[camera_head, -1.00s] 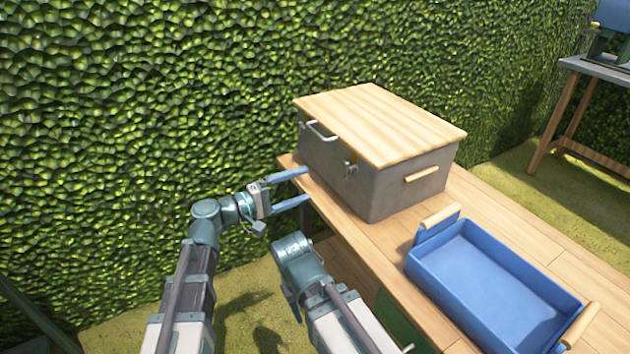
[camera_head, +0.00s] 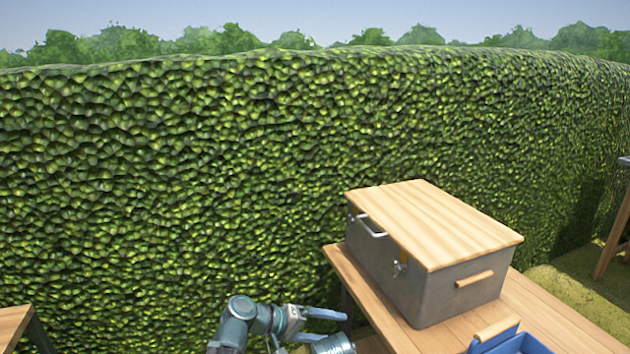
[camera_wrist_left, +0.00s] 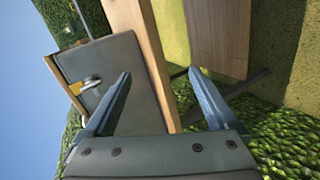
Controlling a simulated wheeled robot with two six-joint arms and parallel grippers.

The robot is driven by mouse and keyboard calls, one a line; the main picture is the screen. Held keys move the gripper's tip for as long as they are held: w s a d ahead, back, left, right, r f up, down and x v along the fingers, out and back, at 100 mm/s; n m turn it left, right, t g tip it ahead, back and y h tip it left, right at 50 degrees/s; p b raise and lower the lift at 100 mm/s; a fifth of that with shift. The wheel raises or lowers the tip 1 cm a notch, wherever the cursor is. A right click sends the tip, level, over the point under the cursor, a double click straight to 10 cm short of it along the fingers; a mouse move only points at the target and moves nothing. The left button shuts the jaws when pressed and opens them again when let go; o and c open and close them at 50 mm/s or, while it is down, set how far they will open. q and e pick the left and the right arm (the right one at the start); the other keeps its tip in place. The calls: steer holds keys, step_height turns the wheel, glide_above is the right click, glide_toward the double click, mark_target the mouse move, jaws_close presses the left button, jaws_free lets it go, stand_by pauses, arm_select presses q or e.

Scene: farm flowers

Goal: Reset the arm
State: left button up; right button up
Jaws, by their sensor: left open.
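My left gripper (camera_head: 337,326) is at the bottom of the head view, in front of and below the near left end of the table. Its two blue fingers are apart, with nothing between them. In the left wrist view the fingers (camera_wrist_left: 159,73) are also spread and empty, pointing towards the table edge and the grey box. The right gripper itself is out of view.
A grey box (camera_head: 458,295) with a closed wooden lid (camera_head: 435,222) stands on the wooden table (camera_head: 352,280). A blue tray (camera_head: 515,345) is cut off at the bottom right. A tall hedge (camera_head: 180,190) runs behind. Another wooden surface (camera_head: 12,325) shows at lower left.

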arm_select(q)
steer(key=s+a+f+m+g+y, duration=0.1)
steer(key=s+a+f+y, duration=0.45)
steer(key=a, duration=0.45)
steer(key=s+a+f+m+g+y, duration=0.15)
steer(key=s+a+f+y, duration=0.25)
steer(key=a+f+y, duration=0.5)
steer(key=s+d+r+m+g+h, duration=0.1)
steer(key=s+d+r+m, duration=0.2)
steer(key=s+d, duration=0.5)
step_height(320, 180, up, 33)
steer(key=w+d+p, duration=0.1)
steer(key=w+p, duration=0.1)
steer(key=p, duration=3.1)
steer(key=shift+d+f, duration=0.2)
steer(key=shift+d, duration=0.15)
